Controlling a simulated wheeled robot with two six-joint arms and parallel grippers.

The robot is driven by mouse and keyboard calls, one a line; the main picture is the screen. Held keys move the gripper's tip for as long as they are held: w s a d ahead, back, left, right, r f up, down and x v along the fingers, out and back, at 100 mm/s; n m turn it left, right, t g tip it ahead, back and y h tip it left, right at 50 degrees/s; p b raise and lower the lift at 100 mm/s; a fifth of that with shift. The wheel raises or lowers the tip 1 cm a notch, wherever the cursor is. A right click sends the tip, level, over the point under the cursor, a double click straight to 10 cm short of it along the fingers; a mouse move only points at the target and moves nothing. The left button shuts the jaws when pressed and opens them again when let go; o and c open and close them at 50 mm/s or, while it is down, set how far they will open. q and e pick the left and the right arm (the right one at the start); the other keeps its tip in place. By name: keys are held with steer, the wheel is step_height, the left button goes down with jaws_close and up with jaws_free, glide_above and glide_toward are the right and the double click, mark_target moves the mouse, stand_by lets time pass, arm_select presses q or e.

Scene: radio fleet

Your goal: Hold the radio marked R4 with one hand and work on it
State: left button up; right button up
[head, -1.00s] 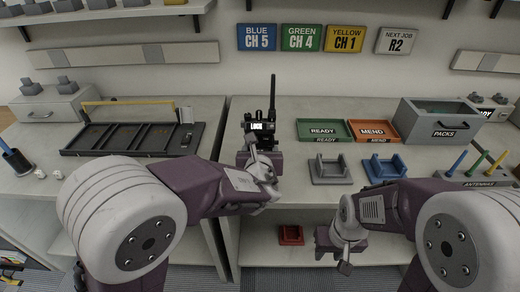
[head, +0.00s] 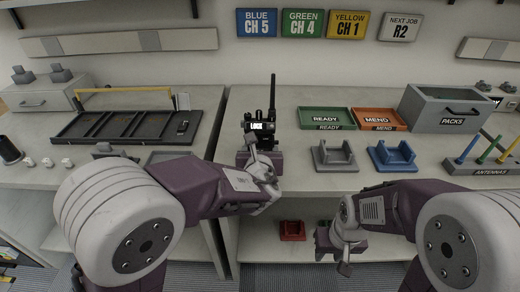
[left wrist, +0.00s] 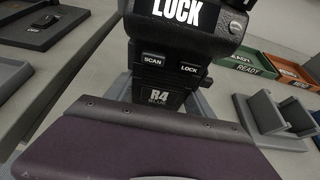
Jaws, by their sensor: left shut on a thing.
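The black radio marked R4 (left wrist: 160,97) stands upright with its antenna up in the head view (head: 262,133). In the left wrist view its label reads "R4 BLUE", with SCAN and LOCK buttons above it. Its lit screen reads LOCK. My left gripper (head: 263,160) is shut on the radio's lower part; the fingertips are partly hidden. My right gripper (head: 343,250) hangs low in front of the bench, away from the radio. Its jaw opening is not clear.
The PACKS box (head: 430,122) and ANTENNAS stand (head: 455,168) are further right. A dark sectioned tray (head: 60,137) lies left.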

steer(key=shift+f, duration=0.5)
steer(key=shift+f+b, duration=0.35)
steer(key=shift+b, duration=0.25)
stand_by(1.2)
steer(key=c, duration=0.4)
steer(key=shift+r+n, duration=0.3)
steer(key=shift+r, duration=0.05)
jaws_close()
steer(key=w+r+n+t+h, duration=0.2)
steer(key=w+r+n+h, duration=0.15)
steer(key=r+n, duration=0.55)
steer(key=w+a+r+n+t+y, duration=0.1)
steer(key=w+a+r+n+y, duration=0.1)
steer(key=r, duration=0.5)
steer(key=w+a+r+n+y, duration=0.3)
steer(key=a+r, duration=0.3)
steer(key=r, duration=0.2)
steer(key=w+a+r+n+t+y, duration=0.1)
steer(key=w+a+r+n+y, duration=0.1)
steer(key=r, duration=0.6)
steer(key=w+a+y, duration=0.1)
steer(key=w+a, duration=0.1)
steer(key=a, duration=0.1)
steer(key=shift+w+r+t, duration=0.25)
steer(key=shift+w+t, duration=0.05)
